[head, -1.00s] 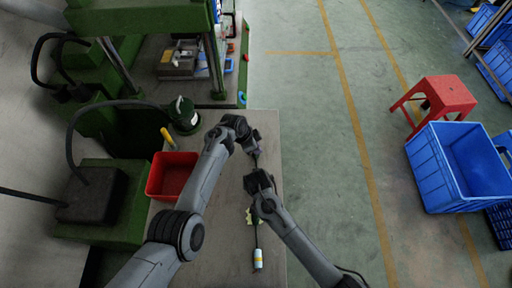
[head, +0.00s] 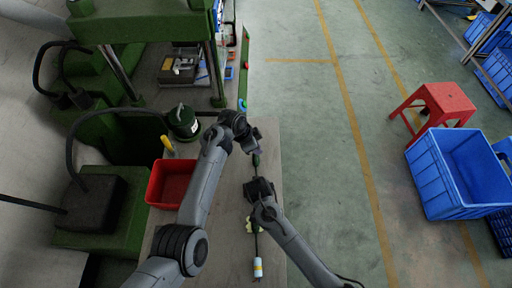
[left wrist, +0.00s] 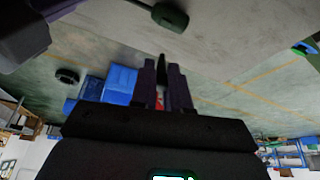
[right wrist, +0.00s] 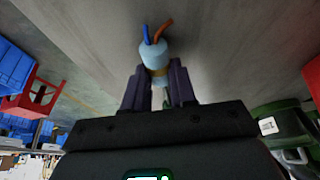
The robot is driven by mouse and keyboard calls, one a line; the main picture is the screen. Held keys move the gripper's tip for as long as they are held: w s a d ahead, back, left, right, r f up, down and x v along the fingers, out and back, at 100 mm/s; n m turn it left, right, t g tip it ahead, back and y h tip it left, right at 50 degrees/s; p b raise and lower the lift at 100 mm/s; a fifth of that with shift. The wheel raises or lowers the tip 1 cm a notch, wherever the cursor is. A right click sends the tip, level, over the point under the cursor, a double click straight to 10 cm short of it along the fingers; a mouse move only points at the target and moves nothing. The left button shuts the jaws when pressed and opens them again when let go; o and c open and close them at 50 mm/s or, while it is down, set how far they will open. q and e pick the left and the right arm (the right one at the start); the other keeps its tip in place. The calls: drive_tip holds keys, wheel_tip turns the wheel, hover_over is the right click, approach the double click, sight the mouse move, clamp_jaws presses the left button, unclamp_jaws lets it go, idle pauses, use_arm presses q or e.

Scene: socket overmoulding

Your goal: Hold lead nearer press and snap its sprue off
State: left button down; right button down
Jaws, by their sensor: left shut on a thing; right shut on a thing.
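My left gripper (head: 257,146) is above the bench, toward the press. In the left wrist view its fingers (left wrist: 162,75) are shut on a dark tapered piece (left wrist: 162,66); I cannot tell if this is the sprue. A dark green moulded body (head: 256,161) shows between my grippers; a similar body on a cable (left wrist: 170,16) is in the left wrist view. My right gripper (head: 259,187) is shut on a lead. In the right wrist view a pale cylinder (right wrist: 154,62) with blue and orange wires is at its fingertips (right wrist: 158,85). A white-ended lead (head: 257,268) shows nearer me.
A red bin (head: 152,186) stands left of my grippers, with a yellow-handled tool (head: 167,141) and a dark green canister (head: 183,122) behind it. The green press (head: 150,28) is at the back left. The bench's right edge borders open floor.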

drive_tip(key=c, duration=0.8)
unclamp_jaws()
